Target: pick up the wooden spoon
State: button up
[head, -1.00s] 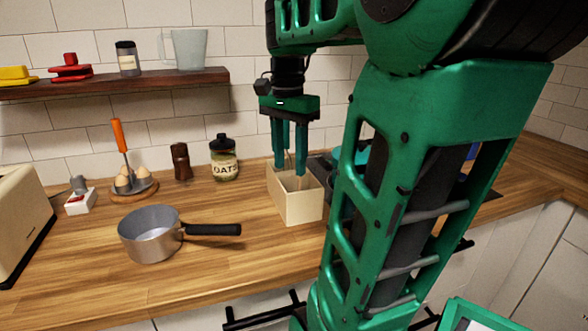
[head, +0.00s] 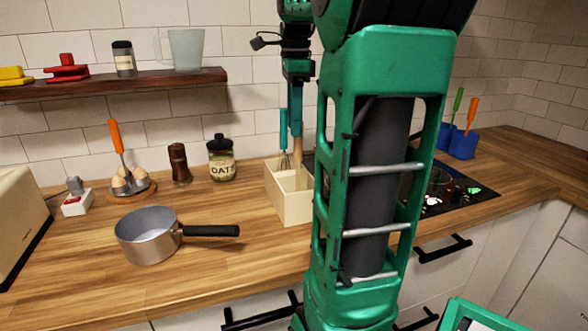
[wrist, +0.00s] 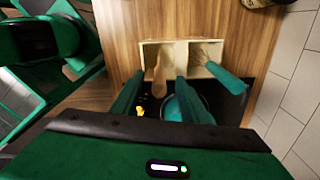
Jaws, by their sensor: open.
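The wooden spoon (head: 298,172) stands upright in a pale wooden two-compartment box (head: 293,208) on the counter. In the wrist view the spoon (wrist: 160,74) is in the left compartment of the box (wrist: 150,45). My gripper (head: 296,128) is above the box, pointing down, seen edge-on. In the wrist view its open fingers (wrist: 156,88) lie either side of the spoon's line; contact cannot be told. A whisk (head: 284,160) with a teal handle stands in the other compartment, and its handle (wrist: 225,80) shows right of the fingers.
A saucepan (head: 148,236) sits left of the box, its black handle pointing toward it. An oats jar (head: 222,160) and a pepper mill (head: 180,163) stand behind. A black hob (head: 465,190) lies to the right, partly hidden by my arm. A shelf (head: 120,83) hangs above.

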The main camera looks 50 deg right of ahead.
aim_at(298, 156)
jog(key=shift+f, duration=0.9)
jog(key=f, duration=0.3)
jog(key=d+f, duration=0.1)
jog(key=shift+s+f, duration=0.15)
jog(key=shift+s, duration=0.2)
jog(key=shift+f, duration=0.55)
grip_shut()
